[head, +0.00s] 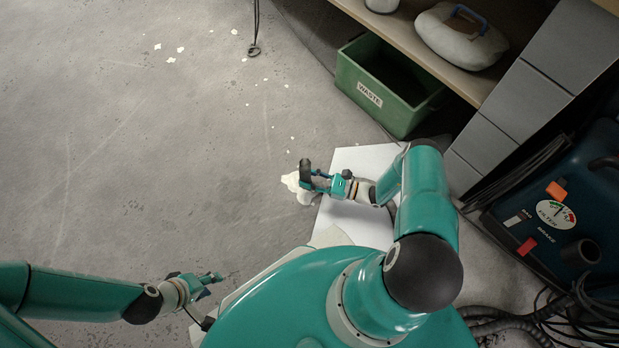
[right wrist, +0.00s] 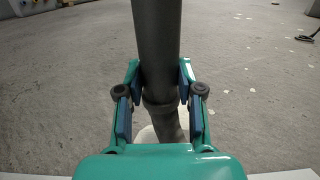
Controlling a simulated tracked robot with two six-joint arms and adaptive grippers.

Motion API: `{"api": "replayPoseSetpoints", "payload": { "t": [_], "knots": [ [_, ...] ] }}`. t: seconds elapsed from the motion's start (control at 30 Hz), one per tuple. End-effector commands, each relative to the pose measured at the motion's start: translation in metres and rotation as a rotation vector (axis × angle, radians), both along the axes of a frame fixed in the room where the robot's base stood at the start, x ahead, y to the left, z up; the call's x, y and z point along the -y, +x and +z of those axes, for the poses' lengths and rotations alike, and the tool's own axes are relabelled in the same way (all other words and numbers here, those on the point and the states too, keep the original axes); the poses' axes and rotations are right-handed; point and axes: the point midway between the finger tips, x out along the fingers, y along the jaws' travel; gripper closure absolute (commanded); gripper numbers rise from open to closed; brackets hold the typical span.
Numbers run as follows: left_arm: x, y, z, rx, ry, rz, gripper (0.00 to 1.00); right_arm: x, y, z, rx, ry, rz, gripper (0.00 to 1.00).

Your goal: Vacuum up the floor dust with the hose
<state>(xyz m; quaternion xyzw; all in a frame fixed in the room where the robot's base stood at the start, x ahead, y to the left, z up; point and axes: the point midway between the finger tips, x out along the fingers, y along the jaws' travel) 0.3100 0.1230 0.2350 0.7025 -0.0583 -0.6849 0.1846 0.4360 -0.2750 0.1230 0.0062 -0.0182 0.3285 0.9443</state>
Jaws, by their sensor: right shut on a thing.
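My right gripper (head: 312,176) is shut on a dark grey tube, the hose end, which fills the middle of the right wrist view (right wrist: 156,45) between the fingers (right wrist: 160,95). In the head view only a short dark piece of the hose (head: 305,170) shows at the fingertips. A pale heap (head: 292,182) lies on the floor beside and below the gripper; it is partly hidden behind the tube in the right wrist view (right wrist: 147,132). Scattered white flakes (head: 171,60) lie farther off. My left gripper (head: 213,281) is over the floor at lower left, its jaw state unclear.
A green WASTE bin (head: 372,112) stands under a shelf (head: 470,82) holding a pale bag (head: 452,38). A dark blue vacuum machine (head: 590,185) with a filter gauge stands at right, coiled hoses (head: 510,322) below it. The floor at left is open.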

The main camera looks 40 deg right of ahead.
Motion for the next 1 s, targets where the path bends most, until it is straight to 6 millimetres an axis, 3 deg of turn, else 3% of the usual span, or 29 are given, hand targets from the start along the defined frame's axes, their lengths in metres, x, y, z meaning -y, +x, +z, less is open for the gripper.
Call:
{"api": "replayPoseSetpoints", "payload": {
  "t": [0.5,1.0],
  "knots": [
    [0.0,0.0,-0.04,0.0,0.0,0.0,0.6,0.0,0.0,-0.049,0.0,0.001,0.0,1.0],
    [0.0,0.0,-0.043,0.0,0.0,0.0,0.6,0.001,0.0,-0.053,-0.001,0.001,0.0,1.0]
  ]
}}
